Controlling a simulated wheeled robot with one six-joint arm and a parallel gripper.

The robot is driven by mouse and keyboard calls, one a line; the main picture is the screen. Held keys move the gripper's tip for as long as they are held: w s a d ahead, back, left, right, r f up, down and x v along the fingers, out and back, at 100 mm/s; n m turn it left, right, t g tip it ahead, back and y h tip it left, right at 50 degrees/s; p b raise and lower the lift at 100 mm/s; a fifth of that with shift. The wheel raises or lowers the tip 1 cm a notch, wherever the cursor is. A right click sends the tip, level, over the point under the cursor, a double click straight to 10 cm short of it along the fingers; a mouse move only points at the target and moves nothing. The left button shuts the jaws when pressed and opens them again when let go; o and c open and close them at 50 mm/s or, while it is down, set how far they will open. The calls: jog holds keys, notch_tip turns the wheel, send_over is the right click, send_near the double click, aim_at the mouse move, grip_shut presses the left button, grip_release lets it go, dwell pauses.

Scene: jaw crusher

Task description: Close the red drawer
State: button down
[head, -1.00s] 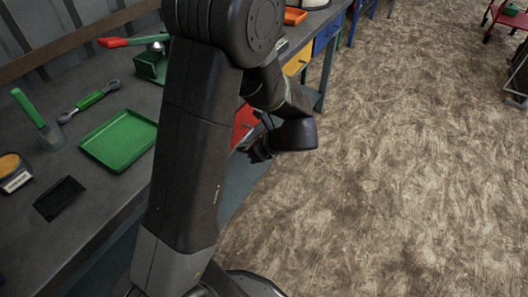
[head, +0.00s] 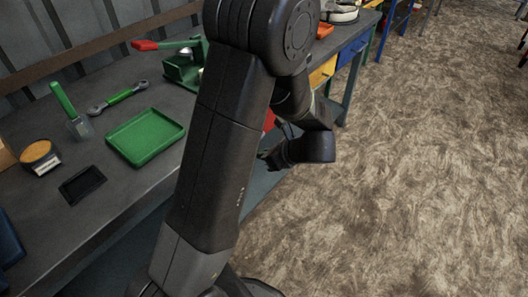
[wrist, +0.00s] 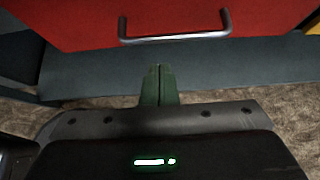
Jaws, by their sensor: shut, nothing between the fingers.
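The red drawer (wrist: 70,25) fills the top of the wrist view, with a grey metal bar handle (wrist: 175,37) along its lower part. In the head view only a small piece of the red drawer (head: 269,120) shows; my arm hides the rest. My gripper (wrist: 159,68) is shut and empty, its green fingers together just below the handle in the picture, with a visible gap to it. In the head view my gripper (head: 272,160) is at the bench front, partly hidden. I cannot tell how far the drawer stands out.
The bench top holds a green tray (head: 146,136), a black tray (head: 82,185), a spanner (head: 118,97) and a green press with a red handle (head: 183,62). Yellow (head: 322,73) and blue (head: 352,52) drawers are farther along. The floor (head: 420,160) at right is clear.

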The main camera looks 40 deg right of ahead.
jog(key=v, duration=1)
jog(key=shift+p, duration=0.45)
jog(key=shift+s, duration=0.1)
